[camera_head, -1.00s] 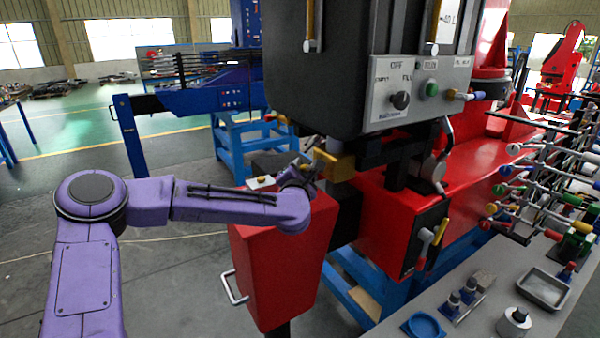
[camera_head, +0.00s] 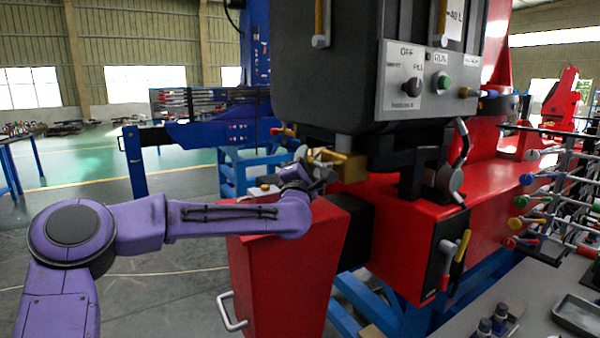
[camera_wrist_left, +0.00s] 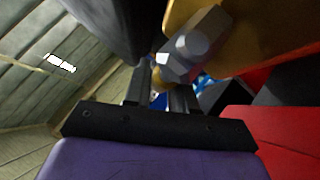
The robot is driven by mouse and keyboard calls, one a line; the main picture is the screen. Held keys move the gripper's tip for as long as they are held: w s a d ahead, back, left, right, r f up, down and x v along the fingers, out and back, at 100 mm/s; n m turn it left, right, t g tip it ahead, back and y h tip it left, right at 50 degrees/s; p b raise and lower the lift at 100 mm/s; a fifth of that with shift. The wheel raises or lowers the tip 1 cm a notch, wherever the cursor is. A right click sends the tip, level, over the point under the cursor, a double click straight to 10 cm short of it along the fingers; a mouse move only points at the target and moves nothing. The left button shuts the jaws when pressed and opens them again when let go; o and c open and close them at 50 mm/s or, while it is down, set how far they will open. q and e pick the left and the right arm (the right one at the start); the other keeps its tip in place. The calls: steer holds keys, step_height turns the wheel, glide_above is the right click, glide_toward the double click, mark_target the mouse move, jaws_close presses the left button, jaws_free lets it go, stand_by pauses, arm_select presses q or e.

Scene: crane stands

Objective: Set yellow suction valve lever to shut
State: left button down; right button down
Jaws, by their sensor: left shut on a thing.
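A brass-yellow valve block (camera_head: 349,167) sits under the dark tank, above the red housing. My left gripper (camera_head: 320,167) is right at its left side, with my purple arm reaching in from the left. In the left wrist view, the yellow block (camera_wrist_left: 250,35) fills the upper right. A grey faceted fitting with a lever-like arm (camera_wrist_left: 188,45) comes off it and runs down between my dark fingers (camera_wrist_left: 160,88). The fingers are closed on this lever. Its far end is mostly hidden by the fingers, and its yellow colour is hard to confirm. My right gripper is out of view.
The dark tank (camera_head: 330,80) hangs close above the gripper, with a control panel (camera_head: 425,85). A red box (camera_head: 285,265) with a handle stands just below my forearm. A rack of coloured levers (camera_head: 550,200) and a grey bench (camera_head: 480,320) are at right.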

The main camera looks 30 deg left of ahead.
arm_select(q)
steer(key=shift+r, duration=0.1)
stand_by(0.3)
steer(key=c, duration=1)
jaws_free()
steer(key=shift+c, duration=0.2)
steer(key=shift+s+d+f, duration=0.1)
steer(key=shift+s+f, duration=0.15)
steer(key=shift+f, duration=0.05)
steer(key=b+v, duration=0.4)
steer(key=v, duration=0.4)
steer(key=shift+s+d+f, duration=0.1)
steer(key=shift+s+d, duration=0.1)
steer(key=shift+s, duration=0.15)
steer(key=shift+s+d+f, duration=0.15)
steer(key=shift+s+d, duration=0.05)
steer(key=shift+s, duration=0.25)
